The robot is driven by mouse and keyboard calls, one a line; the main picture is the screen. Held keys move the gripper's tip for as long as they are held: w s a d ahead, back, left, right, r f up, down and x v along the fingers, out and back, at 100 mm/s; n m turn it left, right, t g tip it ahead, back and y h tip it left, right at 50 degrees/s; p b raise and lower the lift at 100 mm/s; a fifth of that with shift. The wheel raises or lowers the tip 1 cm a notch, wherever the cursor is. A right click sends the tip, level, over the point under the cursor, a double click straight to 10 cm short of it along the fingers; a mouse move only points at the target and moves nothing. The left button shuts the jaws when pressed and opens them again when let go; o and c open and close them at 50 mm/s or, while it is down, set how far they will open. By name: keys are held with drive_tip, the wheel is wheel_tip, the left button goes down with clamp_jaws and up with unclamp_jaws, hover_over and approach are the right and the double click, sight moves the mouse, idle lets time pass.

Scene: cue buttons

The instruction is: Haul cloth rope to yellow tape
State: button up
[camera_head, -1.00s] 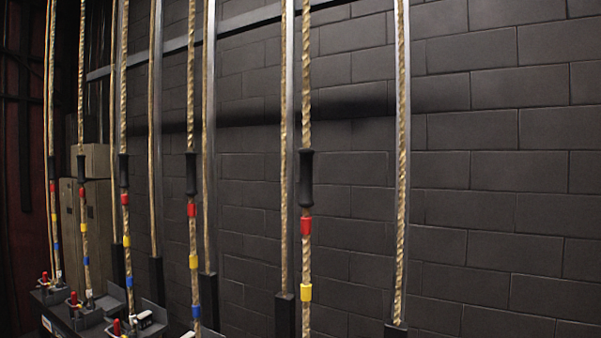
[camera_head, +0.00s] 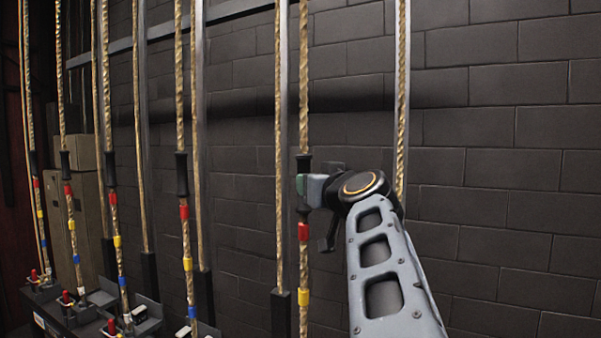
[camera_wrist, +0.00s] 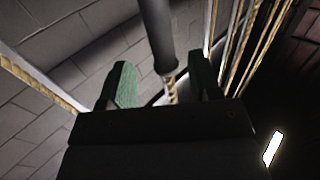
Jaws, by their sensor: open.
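Several tan twisted ropes hang in a row, and a label naming the cloth one is not visible. My gripper (camera_head: 306,190) is at the nearest front rope (camera_head: 304,80), at the height of its black grip (camera_head: 304,166). That rope carries a red tape (camera_head: 303,231) below my gripper and a yellow tape (camera_head: 303,296) lower down. In the wrist view, the black grip (camera_wrist: 156,35) and a bit of rope under it show between my two green fingers, which stand apart. My gripper is open. Whether a finger touches the grip cannot be told.
Other ropes with black grips and red, yellow and blue tapes hang to the left, such as one close by (camera_head: 181,100). A rail (camera_head: 70,310) with red-handled locks runs at the lower left. A dark block wall (camera_head: 500,140) stands behind; the right side is clear.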

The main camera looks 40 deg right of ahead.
drive_tip(key=p+x, duration=0.3)
drive_tip(key=x, duration=0.6)
drive_tip(key=shift+w, duration=0.1)
clamp_jaws()
idle(0.4)
